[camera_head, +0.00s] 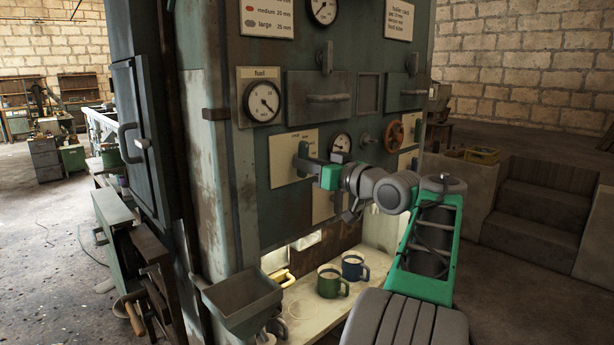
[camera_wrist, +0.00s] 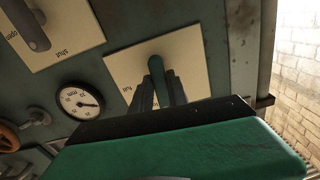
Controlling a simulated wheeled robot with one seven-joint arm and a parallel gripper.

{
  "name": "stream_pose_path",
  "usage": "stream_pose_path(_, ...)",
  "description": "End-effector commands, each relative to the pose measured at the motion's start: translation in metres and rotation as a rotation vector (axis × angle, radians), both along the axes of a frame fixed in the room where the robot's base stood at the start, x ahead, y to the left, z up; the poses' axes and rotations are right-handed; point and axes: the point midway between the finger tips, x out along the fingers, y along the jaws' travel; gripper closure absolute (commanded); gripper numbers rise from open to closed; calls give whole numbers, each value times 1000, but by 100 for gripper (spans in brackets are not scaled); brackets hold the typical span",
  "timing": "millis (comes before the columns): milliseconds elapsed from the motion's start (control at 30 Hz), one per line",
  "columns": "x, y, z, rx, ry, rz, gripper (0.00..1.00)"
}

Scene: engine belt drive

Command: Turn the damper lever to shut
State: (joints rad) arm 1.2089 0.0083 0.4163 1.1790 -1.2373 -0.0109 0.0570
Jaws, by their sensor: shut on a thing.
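A green lever (camera_head: 302,150) stands roughly upright on a cream plate (camera_head: 281,168) on the front of the dark green machine. The lever also shows in the wrist view (camera_wrist: 155,66), where its plate carries the word "full". My gripper (camera_wrist: 158,88) is shut on this lever, with its dark fingers on both sides. A second cream plate (camera_wrist: 70,32), lettered "open" and "shut", has a grey lever (camera_wrist: 34,32) that is apart from my gripper. I cannot read which plate names the damper. My gripper partly hides the second plate in the head view.
A round gauge (camera_head: 341,142) and a reddish handwheel (camera_head: 393,136) are right of the held lever. A fuel gauge (camera_head: 262,101) is up left. A green mug (camera_head: 330,282) and a blue mug (camera_head: 354,267) stand on the ledge below, beside a grey hopper (camera_head: 241,303).

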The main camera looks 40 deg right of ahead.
Motion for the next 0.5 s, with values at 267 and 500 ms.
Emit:
stream_pose_path(267, 0, -1, -2, -87, -1, 0, 100)
stream_pose_path(500, 0, -1, 0, -105, -2, 0, 100)
